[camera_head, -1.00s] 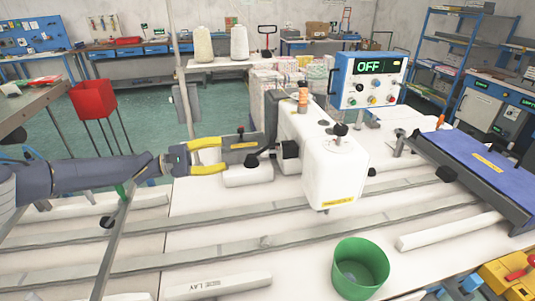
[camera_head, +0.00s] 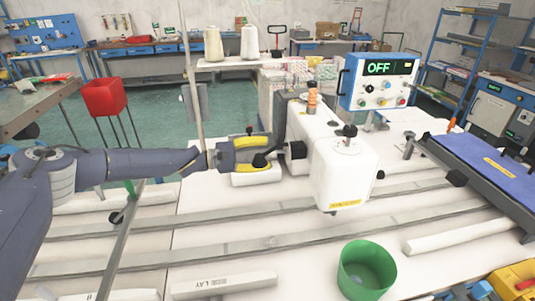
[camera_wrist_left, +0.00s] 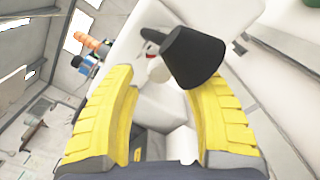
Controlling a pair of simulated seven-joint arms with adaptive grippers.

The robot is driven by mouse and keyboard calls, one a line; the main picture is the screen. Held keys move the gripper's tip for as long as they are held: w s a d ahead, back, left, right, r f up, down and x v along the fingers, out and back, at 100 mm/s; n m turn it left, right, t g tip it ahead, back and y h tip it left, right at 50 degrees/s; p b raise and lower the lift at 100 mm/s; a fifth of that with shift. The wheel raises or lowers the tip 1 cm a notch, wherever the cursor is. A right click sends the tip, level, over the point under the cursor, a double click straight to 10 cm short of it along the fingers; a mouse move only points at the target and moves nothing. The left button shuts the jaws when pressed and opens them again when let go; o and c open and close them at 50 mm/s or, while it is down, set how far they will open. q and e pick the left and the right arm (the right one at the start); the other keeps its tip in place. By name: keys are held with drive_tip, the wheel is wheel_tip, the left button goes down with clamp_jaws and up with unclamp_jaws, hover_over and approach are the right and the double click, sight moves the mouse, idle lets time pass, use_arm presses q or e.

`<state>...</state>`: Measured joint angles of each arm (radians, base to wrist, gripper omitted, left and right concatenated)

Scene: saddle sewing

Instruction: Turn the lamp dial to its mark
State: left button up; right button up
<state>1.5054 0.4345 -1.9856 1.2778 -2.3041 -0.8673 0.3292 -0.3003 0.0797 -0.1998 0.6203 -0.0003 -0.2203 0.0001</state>
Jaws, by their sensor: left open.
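A black tapered knob (camera_head: 297,150) sticks out of the left side of the white machine head (camera_head: 342,172); I take it for the lamp dial. My left gripper (camera_head: 275,153) points right at it, jaws open with yellow pads. In the left wrist view the knob (camera_wrist_left: 193,55) shows large, just ahead of the fingertips and off to the right of the middle between them (camera_wrist_left: 160,85). I cannot tell whether a finger touches it. I see no mark on it. A blue-framed box (camera_head: 380,82) behind shows OFF in green. My right gripper is not in view.
An orange spool (camera_head: 312,99) stands on the machine. A green bin (camera_head: 367,270) stands in front. A blue pad (camera_head: 496,160) lies at the right. A thin upright pole (camera_head: 194,85) rises near my left wrist. White rolls and metal rails cross the table.

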use_arm(q)
drive_tip(key=shift+d, duration=0.5)
clamp_jaws()
